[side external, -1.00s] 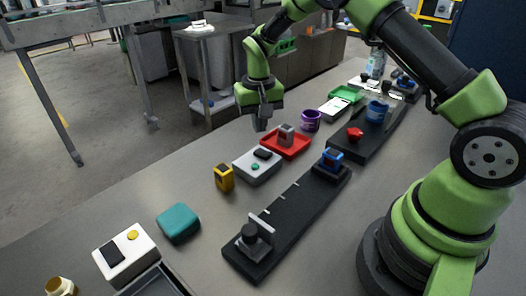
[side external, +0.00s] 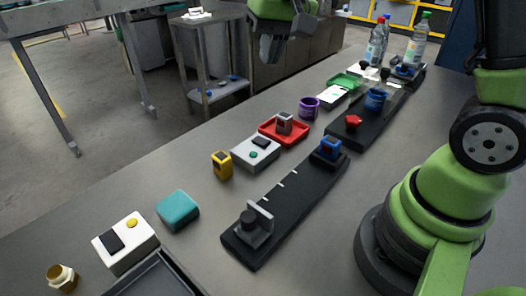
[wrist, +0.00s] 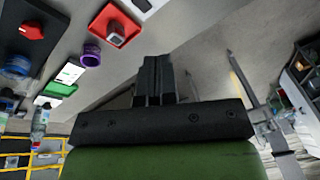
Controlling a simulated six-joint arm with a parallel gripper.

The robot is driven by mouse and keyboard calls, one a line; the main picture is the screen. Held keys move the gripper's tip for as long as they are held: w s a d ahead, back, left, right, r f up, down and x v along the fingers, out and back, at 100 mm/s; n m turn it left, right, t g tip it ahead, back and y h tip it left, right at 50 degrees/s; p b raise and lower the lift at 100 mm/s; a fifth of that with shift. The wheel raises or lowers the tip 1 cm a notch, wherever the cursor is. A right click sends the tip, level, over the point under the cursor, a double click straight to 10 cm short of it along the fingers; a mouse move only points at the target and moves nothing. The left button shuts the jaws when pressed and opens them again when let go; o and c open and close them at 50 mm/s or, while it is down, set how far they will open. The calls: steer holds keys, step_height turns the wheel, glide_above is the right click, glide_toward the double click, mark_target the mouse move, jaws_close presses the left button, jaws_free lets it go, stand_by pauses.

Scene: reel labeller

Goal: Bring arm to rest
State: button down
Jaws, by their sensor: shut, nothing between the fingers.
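My gripper (side external: 270,48) is high up at the top of the side view, raised well above the table and apart from everything on it. In the wrist view its two dark fingers (wrist: 154,80) are together with nothing between them. My green arm stands at the right of the side view, its upper links partly out of frame. The grey table (side external: 130,190) lies below with its objects standing on it.
A red tray (side external: 271,132) holds a small grey block. Near it are a white button box (side external: 247,158), a yellow block (side external: 222,165), a purple cup (side external: 308,108) and a black fixture rail (side external: 290,205). Bottles (side external: 417,42) stand at the far end. Space around my gripper is clear.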

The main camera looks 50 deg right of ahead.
steer(key=s+a+r+t, duration=0.2)
steer(key=s+r, duration=0.1)
steer(key=s, duration=0.6)
steer(key=s+a+r+n+t+y, duration=0.1)
steer(key=s+a+r+t, duration=0.1)
steer(key=s, duration=0.7)
steer(key=shift+r, duration=0.4)
